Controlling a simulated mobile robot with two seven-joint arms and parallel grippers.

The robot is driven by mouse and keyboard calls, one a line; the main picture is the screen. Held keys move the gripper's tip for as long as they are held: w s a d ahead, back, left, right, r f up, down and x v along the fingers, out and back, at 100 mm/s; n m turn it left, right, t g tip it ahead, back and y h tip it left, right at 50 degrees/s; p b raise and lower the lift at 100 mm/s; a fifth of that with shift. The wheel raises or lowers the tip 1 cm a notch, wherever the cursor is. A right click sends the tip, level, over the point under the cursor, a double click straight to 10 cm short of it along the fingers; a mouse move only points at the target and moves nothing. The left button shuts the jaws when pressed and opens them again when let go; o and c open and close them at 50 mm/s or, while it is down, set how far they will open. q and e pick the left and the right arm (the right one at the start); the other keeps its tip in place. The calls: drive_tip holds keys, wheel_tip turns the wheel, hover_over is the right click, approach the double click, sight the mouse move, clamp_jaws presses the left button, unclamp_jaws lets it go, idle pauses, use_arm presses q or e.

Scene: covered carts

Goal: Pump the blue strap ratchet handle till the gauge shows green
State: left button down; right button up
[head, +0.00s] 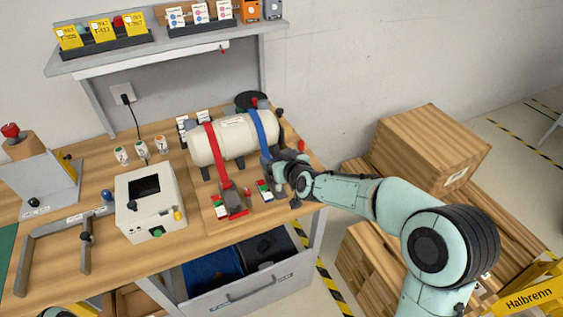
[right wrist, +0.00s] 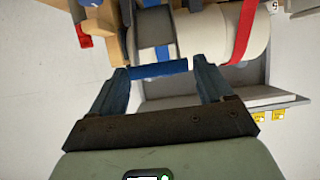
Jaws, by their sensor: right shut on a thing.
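A cream cylindrical tank (head: 222,141) lies on the wooden bench with a blue strap (head: 262,128) and a red strap (head: 213,147) over it. My right gripper (head: 279,168) is at the lower front end of the blue strap. In the right wrist view, its two fingers are shut on the blue ratchet handle (right wrist: 158,69), a bar spanning between the fingertips. A small gauge block (head: 264,190) with coloured bands sits just left of the gripper; its reading is too small to tell. The gripper hides most of the blue ratchet in the head view.
The red ratchet (head: 232,197) stands left of the gauge block. A white box with a dark screen (head: 150,206) is further left. Wooden crates (head: 430,150) stand right of the bench, near my right arm. An open drawer (head: 262,282) juts out below the bench.

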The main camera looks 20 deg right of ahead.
use_arm(q)
drive_tip(key=shift+w+r, duration=0.2)
drive_tip(key=shift+r, duration=0.05)
use_arm(e)
drive_tip(key=shift+w+r, duration=0.45)
drive_tip(key=shift+r, duration=0.05)
drive_tip(key=o, duration=1.4)
drive_tip(key=shift+f, duration=0.2)
drive_tip(key=shift+s+r, duration=0.2)
drive_tip(key=shift+s, duration=0.15)
use_arm(q)
drive_tip(key=shift+w+r+p, duration=0.7)
drive_tip(key=shift+r, duration=0.1)
use_arm(e)
drive_tip(key=v, duration=1.2)
drive_tip(key=shift+s, duration=0.25)
